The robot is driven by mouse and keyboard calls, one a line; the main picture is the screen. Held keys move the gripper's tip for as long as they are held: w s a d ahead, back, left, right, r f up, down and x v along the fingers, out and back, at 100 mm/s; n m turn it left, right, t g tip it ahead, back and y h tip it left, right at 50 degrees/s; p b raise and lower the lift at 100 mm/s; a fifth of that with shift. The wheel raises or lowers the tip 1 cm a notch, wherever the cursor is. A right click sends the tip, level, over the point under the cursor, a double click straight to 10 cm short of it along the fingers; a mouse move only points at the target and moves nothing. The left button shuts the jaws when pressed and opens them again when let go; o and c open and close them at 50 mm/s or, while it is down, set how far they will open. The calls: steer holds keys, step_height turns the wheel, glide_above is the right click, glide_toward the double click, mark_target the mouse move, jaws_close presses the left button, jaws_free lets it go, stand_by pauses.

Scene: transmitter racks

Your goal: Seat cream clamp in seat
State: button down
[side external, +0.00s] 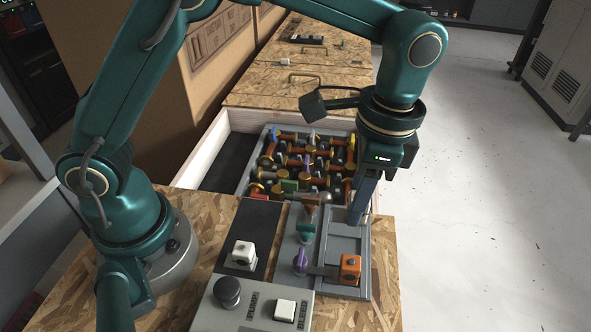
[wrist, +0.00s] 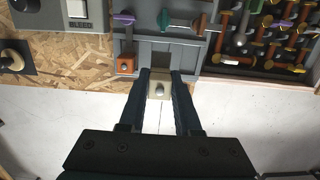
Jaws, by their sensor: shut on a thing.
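My gripper (wrist: 159,88) is shut on the cream clamp (wrist: 159,91), a pale block with a grey round stud on top. In the wrist view the clamp sits between the fingertips, at the near edge of the grey fixture (wrist: 183,70). A darker recessed slot (wrist: 161,55) in the fixture lies just beyond it; I cannot tell which recess is the seat. In the side view my gripper (side external: 360,216) is low over the fixture's right edge, and the clamp is mostly hidden. Whether the clamp touches the fixture is unclear.
An orange clamp (side external: 350,268) stands on the fixture close by, with a purple-handled lever (side external: 300,261) and a teal-handled one (side external: 306,231) beside it. A white block (side external: 243,254) sits on a dark mat. A crowded rack (side external: 270,190) lies behind. Open floor is right.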

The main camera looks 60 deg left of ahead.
steer(key=shift+f, duration=2.45)
steer(key=shift+f, duration=1.15)
steer(key=c, duration=0.5)
jaws_free()
steer(key=shift+w+d+r, duration=0.15)
steer(key=shift+r, duration=2.4)
